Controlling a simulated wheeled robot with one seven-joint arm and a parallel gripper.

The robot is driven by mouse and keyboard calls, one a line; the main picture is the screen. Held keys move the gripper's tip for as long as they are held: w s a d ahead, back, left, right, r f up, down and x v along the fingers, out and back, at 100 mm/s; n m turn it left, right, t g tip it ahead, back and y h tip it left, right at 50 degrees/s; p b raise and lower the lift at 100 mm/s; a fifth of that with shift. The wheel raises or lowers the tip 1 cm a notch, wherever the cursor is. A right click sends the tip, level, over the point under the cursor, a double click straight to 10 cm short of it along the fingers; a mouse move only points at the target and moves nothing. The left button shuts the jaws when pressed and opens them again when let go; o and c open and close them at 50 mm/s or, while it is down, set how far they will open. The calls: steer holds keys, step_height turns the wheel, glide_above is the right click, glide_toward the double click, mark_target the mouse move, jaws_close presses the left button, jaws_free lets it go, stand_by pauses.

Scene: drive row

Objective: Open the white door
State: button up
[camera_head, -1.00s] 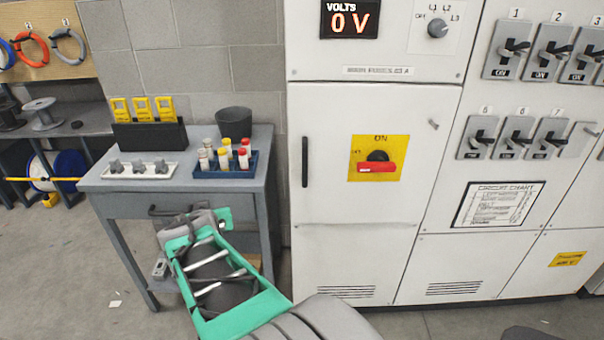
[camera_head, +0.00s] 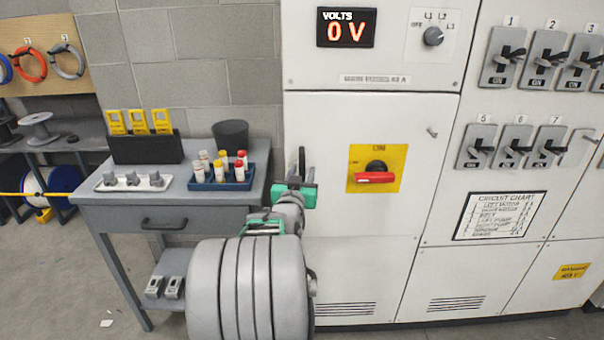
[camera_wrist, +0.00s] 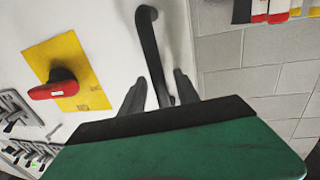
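The white door (camera_head: 335,215) is the cabinet panel with a yellow plate and a red switch (camera_head: 374,178). It looks closed in the head view. Its dark vertical handle (camera_head: 302,158) is at its left edge, its lower part hidden by my gripper (camera_head: 297,186). In the wrist view the black handle (camera_wrist: 149,42) runs down between the two dark fingers of my gripper (camera_wrist: 159,78). The fingers are apart, with gaps seen on both sides of the handle. I cannot tell how deep the handle sits between them.
Left of the door stands a grey table (camera_head: 120,197) with a blue tray (camera_head: 232,183) of capped tubes and a dark cup (camera_head: 231,134). Breaker switches (camera_head: 503,55) fill the panel to the right. Floor shows at lower left.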

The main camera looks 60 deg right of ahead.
steer(key=shift+c, duration=0.6)
jaws_close()
stand_by(0.8)
